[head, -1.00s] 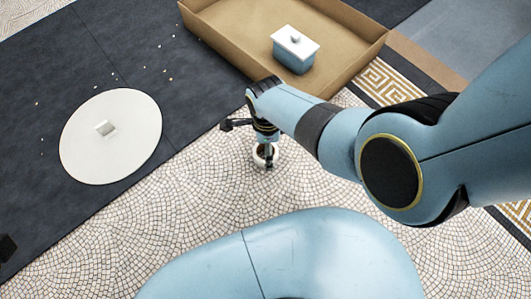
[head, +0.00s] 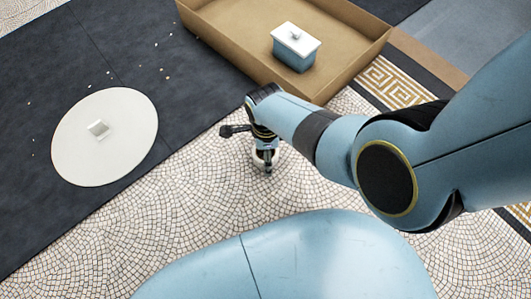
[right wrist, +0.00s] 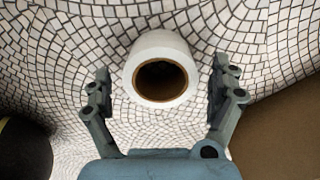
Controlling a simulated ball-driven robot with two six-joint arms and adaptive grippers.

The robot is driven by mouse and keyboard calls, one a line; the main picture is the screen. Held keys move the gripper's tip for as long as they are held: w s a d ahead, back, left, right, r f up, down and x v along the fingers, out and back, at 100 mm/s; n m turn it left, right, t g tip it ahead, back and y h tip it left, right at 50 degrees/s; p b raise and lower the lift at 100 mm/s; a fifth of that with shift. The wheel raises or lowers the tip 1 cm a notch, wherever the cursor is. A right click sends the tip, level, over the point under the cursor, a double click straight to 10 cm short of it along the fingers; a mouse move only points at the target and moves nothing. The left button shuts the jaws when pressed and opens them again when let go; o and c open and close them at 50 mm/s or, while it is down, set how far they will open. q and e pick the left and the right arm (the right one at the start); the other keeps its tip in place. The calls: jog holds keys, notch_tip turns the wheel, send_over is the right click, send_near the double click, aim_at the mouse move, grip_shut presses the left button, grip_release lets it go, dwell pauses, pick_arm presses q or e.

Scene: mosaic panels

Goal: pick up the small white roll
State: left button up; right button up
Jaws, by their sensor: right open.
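The small white roll (right wrist: 160,44) stands on the mosaic floor in the right wrist view, its brown-lined hole facing the camera. My right gripper (right wrist: 160,88) is open, with one finger on each side of the roll and a gap to it on both sides. In the head view, the right gripper (head: 268,163) points down over the roll (head: 258,158) and hides much of it. How far the fingertips are above the floor is hard to tell. My left gripper is not in view.
A cardboard tray (head: 222,45) at the top holds a blue box with a white lid (head: 296,45). A round white disc (head: 80,155) with a small pale block (head: 98,129) lies on dark panels at left, with small chips scattered nearby.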

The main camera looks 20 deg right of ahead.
jog(key=c, duration=1.3)
